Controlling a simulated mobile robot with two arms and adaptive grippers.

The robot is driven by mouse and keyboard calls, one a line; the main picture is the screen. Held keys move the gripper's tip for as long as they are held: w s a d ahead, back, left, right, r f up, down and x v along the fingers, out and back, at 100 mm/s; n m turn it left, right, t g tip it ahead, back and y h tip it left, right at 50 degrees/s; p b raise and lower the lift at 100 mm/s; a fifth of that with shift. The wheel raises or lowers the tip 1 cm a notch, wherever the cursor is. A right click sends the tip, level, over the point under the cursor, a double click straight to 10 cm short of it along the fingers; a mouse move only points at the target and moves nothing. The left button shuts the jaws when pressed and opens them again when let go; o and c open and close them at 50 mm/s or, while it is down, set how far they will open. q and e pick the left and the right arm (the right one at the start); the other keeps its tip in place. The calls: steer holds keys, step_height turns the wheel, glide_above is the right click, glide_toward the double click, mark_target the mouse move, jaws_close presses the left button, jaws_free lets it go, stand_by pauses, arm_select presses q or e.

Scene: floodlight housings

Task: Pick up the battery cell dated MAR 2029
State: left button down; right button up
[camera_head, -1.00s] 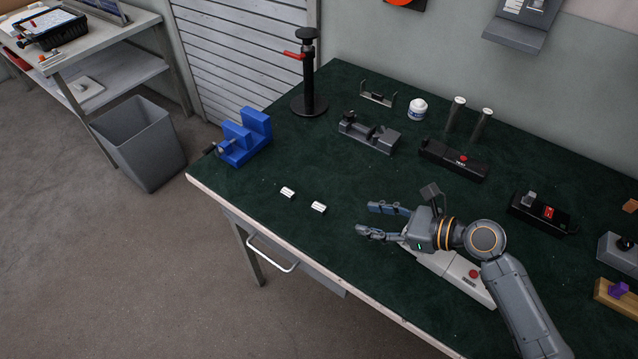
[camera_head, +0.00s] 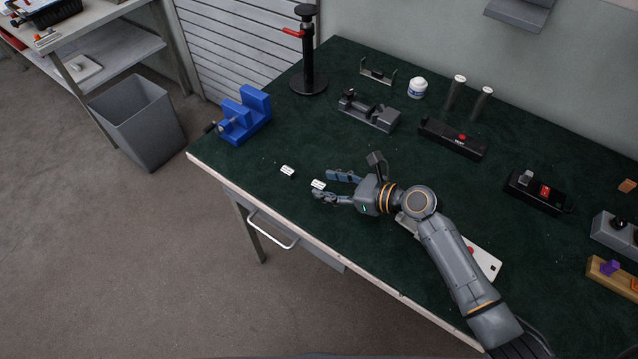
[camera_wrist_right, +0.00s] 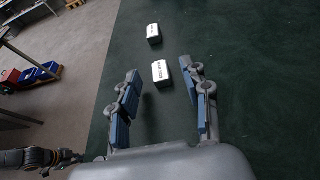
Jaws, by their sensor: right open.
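Two small white-topped battery cells lie on the dark green bench mat. The nearer cell (camera_head: 318,185) is between or just ahead of the fingertips of my right gripper (camera_head: 323,185); in the right wrist view this cell (camera_wrist_right: 161,72) sits just beyond the open fingers (camera_wrist_right: 165,82). The farther cell (camera_head: 287,172) lies to its left in the head view, and beyond it in the wrist view (camera_wrist_right: 154,34). Both carry dark print too small to read, so I cannot tell which is dated MAR 2029. My right gripper is open and empty. My left gripper is not in view.
A blue vise-like block (camera_head: 245,117) and a black clamp stand (camera_head: 308,70) stand at the back left. A grey fixture (camera_head: 369,112) and a black tester (camera_head: 452,138) are farther back. A pale device (camera_head: 484,262) lies under my right arm. The mat's front edge is close.

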mark_target(319, 186)
steer(key=shift+x, duration=1.25)
steer(key=shift+a+f, duration=0.1)
jaws_close()
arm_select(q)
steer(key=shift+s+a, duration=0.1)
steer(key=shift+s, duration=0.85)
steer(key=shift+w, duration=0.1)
